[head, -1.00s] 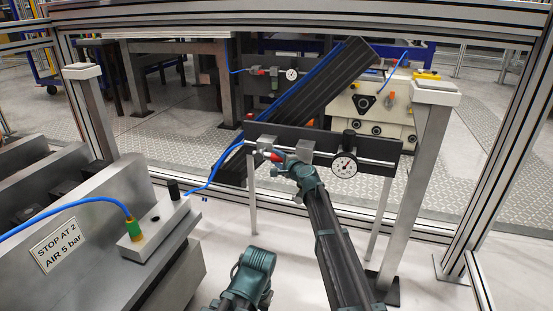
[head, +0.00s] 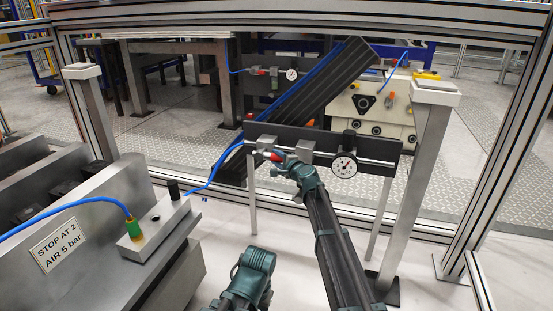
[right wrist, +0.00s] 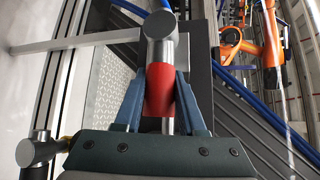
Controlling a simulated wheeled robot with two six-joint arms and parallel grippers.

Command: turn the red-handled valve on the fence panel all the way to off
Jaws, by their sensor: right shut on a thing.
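The valve's red handle (head: 276,154) shows small on the dark fence panel (head: 330,141). In the right wrist view the red handle (right wrist: 159,92) lies between both fingers, joined to a grey metal valve body (right wrist: 160,42). My right gripper (right wrist: 158,96) is shut on the handle, one blue-grey finger against each side. In the head view my right gripper (head: 284,159) reaches the panel from below and partly covers the valve. A teal end of my left arm (head: 250,277) is at the bottom middle, away from the panel; its jaws cannot be made out.
A round pressure gauge (head: 344,165) sits on the panel, right of the valve. A blue hose (head: 215,170) runs left from the panel to a machine block (head: 155,228). A grey post (head: 415,185) stands at the right.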

